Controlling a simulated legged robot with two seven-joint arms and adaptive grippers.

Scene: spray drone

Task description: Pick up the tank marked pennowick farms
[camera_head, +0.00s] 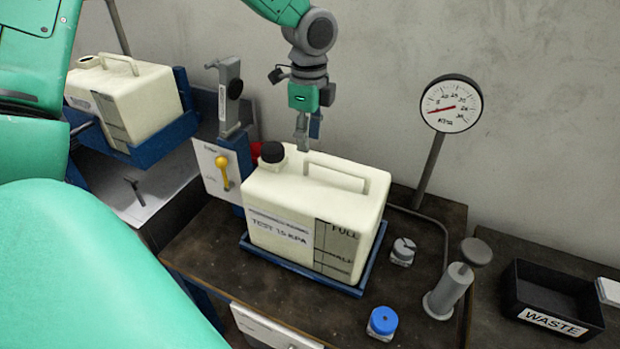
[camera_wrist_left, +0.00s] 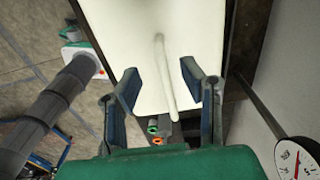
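A cream tank (camera_head: 315,205) with a black cap and a top handle (camera_head: 337,170) stands upright in a blue tray on the bench. Its label reads "TEST 15 KPA"; the smaller line above is too small to read. A second cream tank (camera_head: 130,97) sits in a blue cradle at the left; its label is unreadable. My left gripper (camera_head: 304,148) is above the front tank, near the handle's cap end. In the left wrist view its fingers (camera_wrist_left: 165,82) are open and apart, with the handle (camera_wrist_left: 163,70) running between them, not clamped. My right gripper is not in view.
A pressure gauge (camera_head: 451,104) stands on a post behind the tank at the right. A blue cap (camera_head: 382,321), a grey fitting (camera_head: 402,251) and a metal cylinder (camera_head: 448,290) are on the bench. A yellow-handled valve panel (camera_head: 222,174) is close left. A waste bin (camera_head: 552,325) is far right.

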